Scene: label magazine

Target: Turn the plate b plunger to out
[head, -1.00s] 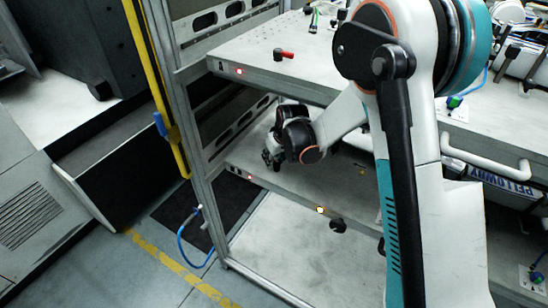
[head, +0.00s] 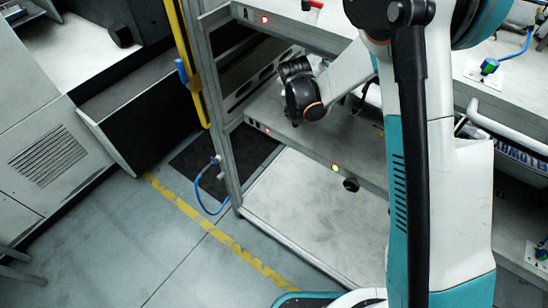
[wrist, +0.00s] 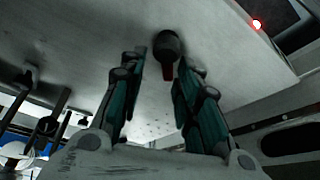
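The plunger (wrist: 167,45) shows in the wrist view as a round black knob with a red lever, standing on a pale plate (wrist: 90,45). It lies between the two fingers of my gripper (wrist: 164,62), which are apart, with gaps visible beside the knob. I cannot tell its exact turn setting. In the head view my dark wrist (head: 303,95) is over the lower shelf (head: 290,138), which I take to be plate B; its label is too small to read. My fingers and this plunger are hidden there.
The upper shelf, marked A (head: 246,13), is above my wrist, with a red-handled plunger (head: 313,4) on it. A blue hose (head: 205,203) hangs by the frame post.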

